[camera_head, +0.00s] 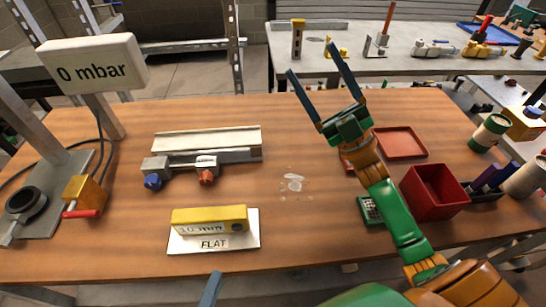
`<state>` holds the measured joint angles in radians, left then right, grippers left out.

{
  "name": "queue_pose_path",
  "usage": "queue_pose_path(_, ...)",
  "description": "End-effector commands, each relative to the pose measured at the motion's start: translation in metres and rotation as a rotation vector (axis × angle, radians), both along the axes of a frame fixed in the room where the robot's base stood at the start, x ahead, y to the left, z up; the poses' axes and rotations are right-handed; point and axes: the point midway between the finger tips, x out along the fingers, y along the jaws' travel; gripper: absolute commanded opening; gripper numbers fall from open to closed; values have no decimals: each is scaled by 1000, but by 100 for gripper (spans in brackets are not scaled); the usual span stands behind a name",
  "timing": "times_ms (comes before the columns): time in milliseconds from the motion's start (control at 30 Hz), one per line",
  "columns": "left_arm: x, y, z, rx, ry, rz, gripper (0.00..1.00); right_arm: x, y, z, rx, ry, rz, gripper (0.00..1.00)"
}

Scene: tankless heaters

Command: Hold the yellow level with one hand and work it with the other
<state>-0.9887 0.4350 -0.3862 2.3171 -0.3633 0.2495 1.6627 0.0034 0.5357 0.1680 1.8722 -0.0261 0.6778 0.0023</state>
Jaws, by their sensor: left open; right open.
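The yellow level (210,217) is a small yellow block with dark lettering and a dark round spot near its right end. It rests on a white plate marked FLAT (187,244) near the table's front edge, with no gripper touching it. My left gripper (211,288) shows only a blue finger at the bottom edge, below the plate; the rest is out of frame. My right gripper (309,58) is open and empty, its two long blue fingers pointing up and left, raised to the right of and beyond the level.
Behind the level lies a metal rail fixture (207,141) with blue and red knobs. A 0 mbar display (92,64) and a yellow valve block (85,193) stand left. A red bin (435,190) and red tray (400,143) stand right. The wooden middle is mostly clear.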

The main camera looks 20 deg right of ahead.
Motion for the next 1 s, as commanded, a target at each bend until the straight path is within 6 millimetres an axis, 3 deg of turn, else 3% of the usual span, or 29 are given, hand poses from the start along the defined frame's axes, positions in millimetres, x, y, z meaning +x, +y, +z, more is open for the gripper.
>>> queue_pose_path(33,0,0,0,0,0,0,50,5,28,-15,-193,-43,-77,78)
queue_pose_path(100,0,0,0,0,0,0,50,6,64,-41,-481,-155,-197,78)
queue_pose_path(233,0,0,0,0,0,0,50,-7,116,-102,-974,-464,-365,78)
queue_pose_path(400,0,0,0,0,0,0,50,-39,144,-179,-1390,-939,-474,78)
queue_pose_path(500,0,0,0,0,0,0,50,-55,147,-207,-1500,-1145,-498,78)
queue_pose_path(667,0,0,0,0,0,0,50,-65,153,-225,-1550,-1288,-514,78)
queue_pose_path(1000,0,0,0,0,0,0,50,-47,208,-224,-1549,-1293,-519,78)
